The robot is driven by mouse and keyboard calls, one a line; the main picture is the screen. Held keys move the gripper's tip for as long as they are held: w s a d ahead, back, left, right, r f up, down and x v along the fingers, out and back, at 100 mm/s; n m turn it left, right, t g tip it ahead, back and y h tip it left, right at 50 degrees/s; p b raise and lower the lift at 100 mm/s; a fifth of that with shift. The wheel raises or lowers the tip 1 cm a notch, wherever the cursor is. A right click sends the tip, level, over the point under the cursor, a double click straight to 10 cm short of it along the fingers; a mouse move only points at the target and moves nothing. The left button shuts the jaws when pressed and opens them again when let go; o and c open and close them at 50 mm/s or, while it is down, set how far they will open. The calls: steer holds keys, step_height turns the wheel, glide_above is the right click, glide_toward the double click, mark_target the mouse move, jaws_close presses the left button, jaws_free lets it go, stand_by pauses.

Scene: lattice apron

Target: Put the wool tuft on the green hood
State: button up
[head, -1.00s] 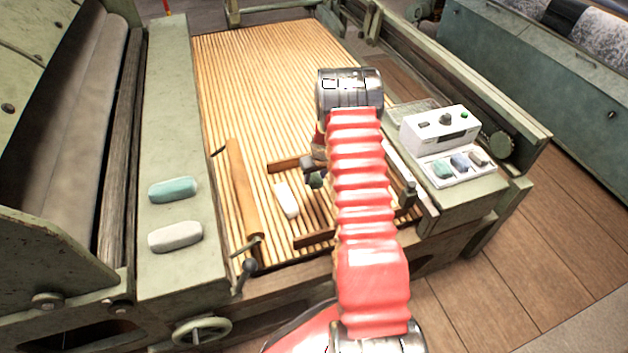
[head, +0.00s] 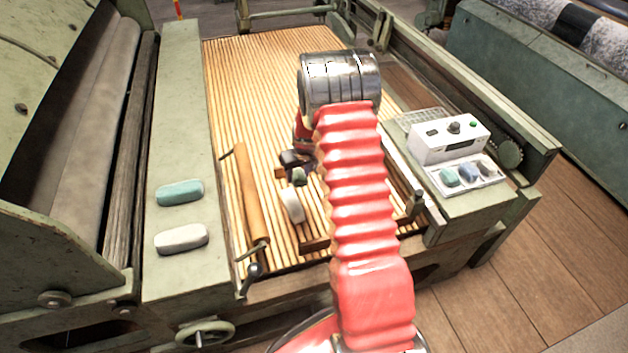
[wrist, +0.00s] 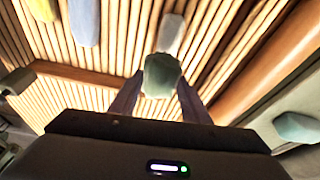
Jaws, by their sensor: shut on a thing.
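My gripper (wrist: 160,88) is shut on a small faceted grey-green lump (wrist: 162,74), taken to be the wool tuft; it also shows in the head view (head: 299,176). It is held over the slatted lattice, near a white rounded piece (head: 292,206). That piece shows beyond the lump in the wrist view (wrist: 171,33). The green rounded block (head: 180,193), apparently the green hood, lies on the pale green ledge at left, and also shows in the wrist view (wrist: 297,127). My gripper is to its right, apart from it. My arm hides part of the lattice.
A white block (head: 181,239) lies in front of the green one. A wooden roller (head: 250,205) runs between ledge and gripper. A blue piece (wrist: 84,20) and a yellow piece (wrist: 43,9) show in the wrist view. A white control box (head: 448,140) stands at right.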

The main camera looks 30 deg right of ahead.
steer(key=s+a+r, duration=0.3)
steer(key=a+r, duration=0.6)
steer(key=a, duration=0.2)
steer(key=s+a+r+n, duration=0.1)
steer(key=s+a+r, duration=0.3)
steer(key=a+r, duration=0.6)
steer(key=shift+s+a, duration=0.25)
steer(key=shift+a, duration=0.25)
steer(key=shift+f, duration=0.1)
